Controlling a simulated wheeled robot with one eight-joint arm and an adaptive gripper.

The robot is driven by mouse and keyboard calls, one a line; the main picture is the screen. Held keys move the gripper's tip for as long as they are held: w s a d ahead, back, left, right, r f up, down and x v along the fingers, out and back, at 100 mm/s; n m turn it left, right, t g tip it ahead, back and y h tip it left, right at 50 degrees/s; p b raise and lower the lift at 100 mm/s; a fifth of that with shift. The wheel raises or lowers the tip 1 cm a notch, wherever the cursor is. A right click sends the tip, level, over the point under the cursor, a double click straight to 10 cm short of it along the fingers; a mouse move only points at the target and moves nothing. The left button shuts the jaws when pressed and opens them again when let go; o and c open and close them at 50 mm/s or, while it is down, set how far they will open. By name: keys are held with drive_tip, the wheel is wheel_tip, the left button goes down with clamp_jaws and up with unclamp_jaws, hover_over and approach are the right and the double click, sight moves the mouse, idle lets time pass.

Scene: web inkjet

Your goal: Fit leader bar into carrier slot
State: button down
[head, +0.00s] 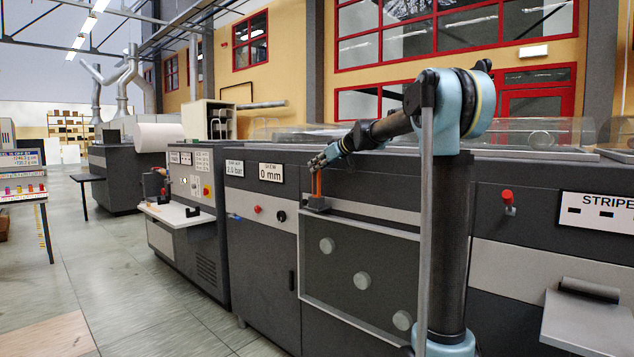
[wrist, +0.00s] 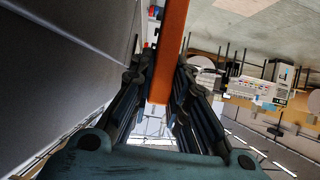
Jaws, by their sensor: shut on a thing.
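My gripper (head: 322,160) is at the left end of my outstretched arm, in front of the long grey machine. In the wrist view its two dark fingers (wrist: 163,82) are closed on the sides of an orange leader bar (wrist: 172,48). The bar's near end shows between the fingers and the rest runs out past the top edge. In the head view the orange bar (head: 317,184) shows small, close to upright, below the gripper. Just under it is a small grey block (head: 318,203) on the machine's front, maybe the carrier. Its slot, and whether the bar enters it, cannot be made out.
A framed panel with round knobs (head: 361,281) is below the gripper. A red knob (head: 508,198) sticks out at right, near a grey shelf (head: 585,322). A white table (head: 178,214) stands at left. The floor (head: 150,300) at front left is open.

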sight(319, 174)
drive_tip(key=shift+s+a+f, duration=0.1)
drive_tip(key=shift+f, duration=2)
drive_tip(key=c, duration=1.5)
unclamp_jaws()
drive_tip(key=shift+c, duration=0.2)
drive_tip(key=shift+s, duration=0.1)
drive_tip(key=v, duration=1.2)
drive_tip(key=s+d+f+m+g+h, duration=0.1)
drive_tip(key=s+d+f+m+h, duration=0.2)
drive_tip(key=s+f, duration=1)
drive_tip(key=s+d+f+m+g+h, duration=0.2)
drive_tip(key=s+d+f, duration=0.8)
drive_tip(key=s, duration=0.7)
drive_tip(key=s+d+f+m+g+h, duration=0.2)
drive_tip(key=s+d+f+m+h, duration=0.2)
drive_tip(key=s+f, duration=1.2)
drive_tip(key=shift+d+f+m+h, duration=0.3)
drive_tip(key=shift+d+f+m, duration=0.25)
drive_tip(key=shift+d, duration=0.65)
drive_tip(key=shift+s, duration=0.1)
